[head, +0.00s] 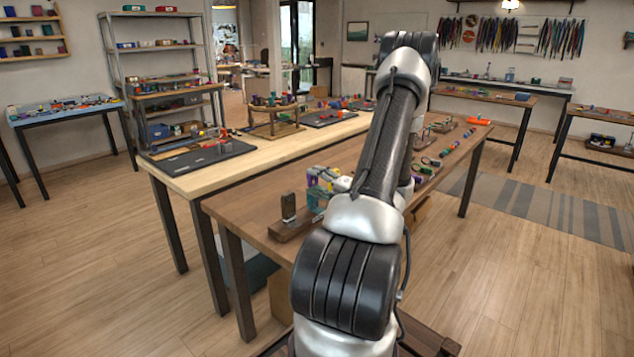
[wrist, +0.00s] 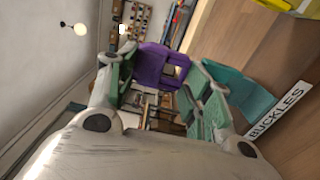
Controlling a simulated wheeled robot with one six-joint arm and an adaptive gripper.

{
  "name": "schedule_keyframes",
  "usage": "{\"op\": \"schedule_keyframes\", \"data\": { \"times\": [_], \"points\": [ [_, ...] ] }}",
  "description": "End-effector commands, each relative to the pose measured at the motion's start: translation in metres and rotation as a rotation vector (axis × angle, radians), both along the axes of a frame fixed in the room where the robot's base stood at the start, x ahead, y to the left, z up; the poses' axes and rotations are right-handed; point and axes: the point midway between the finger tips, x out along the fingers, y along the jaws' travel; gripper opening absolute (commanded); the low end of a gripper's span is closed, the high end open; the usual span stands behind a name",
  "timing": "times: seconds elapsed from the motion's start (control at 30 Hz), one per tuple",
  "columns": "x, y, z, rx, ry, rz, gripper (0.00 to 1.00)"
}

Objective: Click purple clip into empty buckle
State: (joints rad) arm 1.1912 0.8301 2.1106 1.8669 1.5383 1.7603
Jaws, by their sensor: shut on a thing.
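The purple clip (wrist: 155,66) is between the fingertips of my gripper (wrist: 160,88) in the wrist view. My gripper is shut on it, with a pale green pad on each side. A teal buckle (wrist: 246,97) is just beyond the right finger in the wrist view, by a white label reading BUCKLES (wrist: 280,108). Whether this buckle is empty I cannot tell. The clip looks apart from it.
The brown workbench (head: 250,205) has a wooden bar with a dark upright block (head: 289,206) at its near left. A yellow object (wrist: 290,5) shows at the wrist view's top right. Several small coloured parts lie farther along the bench. A paler table (head: 285,148) stands behind.

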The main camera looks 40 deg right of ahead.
Motion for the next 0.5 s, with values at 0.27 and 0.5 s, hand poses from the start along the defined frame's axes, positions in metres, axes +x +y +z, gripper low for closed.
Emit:
{"op": "schedule_keyframes", "data": {
  "times": [0.27,0.5],
  "points": [
    [-0.0027,-0.0005,-0.0118,0.008,0.032,-0.008,0.70],
    [-0.0017,-0.0004,-0.0100,0.006,0.027,-0.006,0.75]
  ]
}}
